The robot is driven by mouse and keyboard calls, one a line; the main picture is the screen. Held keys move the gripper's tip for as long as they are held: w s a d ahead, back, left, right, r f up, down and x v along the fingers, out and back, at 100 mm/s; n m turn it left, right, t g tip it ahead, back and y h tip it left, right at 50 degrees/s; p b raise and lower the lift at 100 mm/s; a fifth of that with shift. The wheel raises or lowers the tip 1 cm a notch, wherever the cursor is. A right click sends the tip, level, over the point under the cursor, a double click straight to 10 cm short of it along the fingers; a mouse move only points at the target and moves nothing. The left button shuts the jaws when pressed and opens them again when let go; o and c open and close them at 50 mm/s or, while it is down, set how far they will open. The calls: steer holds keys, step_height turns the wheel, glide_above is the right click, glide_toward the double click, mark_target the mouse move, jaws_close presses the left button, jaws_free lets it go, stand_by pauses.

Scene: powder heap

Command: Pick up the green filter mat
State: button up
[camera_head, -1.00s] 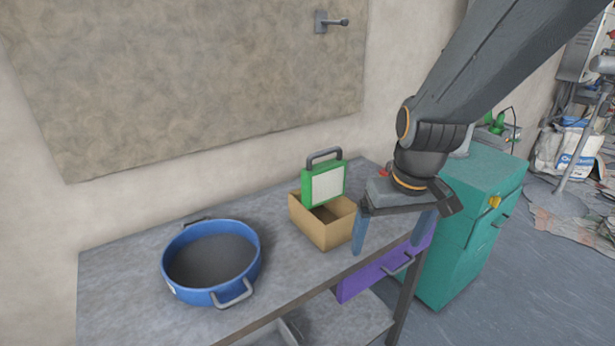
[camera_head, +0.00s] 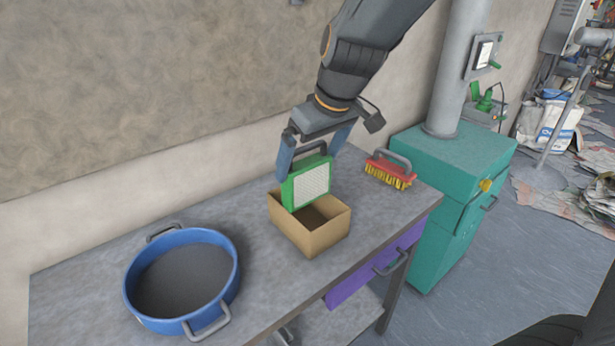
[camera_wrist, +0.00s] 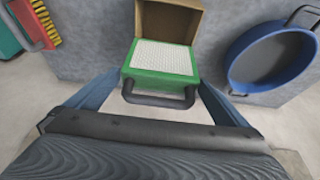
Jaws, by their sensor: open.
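The green filter mat (camera_head: 308,184) has a green frame, a pale mesh face and a dark handle on top. It stands upright at the back of an open cardboard box (camera_head: 318,238) on the workbench; its lower part is hidden in the box. My gripper (camera_head: 306,158) is open, its blue fingers on either side of the handle. In the wrist view the filter mat (camera_wrist: 160,62) lies ahead, with its handle between the spread fingers (camera_wrist: 160,92). I see no finger touching the handle.
A blue round pan (camera_head: 233,285) of dark powder stands left on the workbench (camera_head: 85,265). A red brush with yellow bristles (camera_head: 391,173) lies right of the box. A teal cabinet (camera_head: 445,225) stands beyond the bench's right end. A purple drawer (camera_head: 350,285) is under the bench.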

mark_target(303, 173)
steer(key=shift+p+x, duration=0.7)
steer(key=shift+x, duration=2.1)
steer(key=shift+w+a, duration=0.1)
steer(key=shift+w, duration=0.05)
steer(key=c, duration=0.9)
steer(key=shift+r+b, duration=0.65)
steer(key=shift+r, duration=4.4)
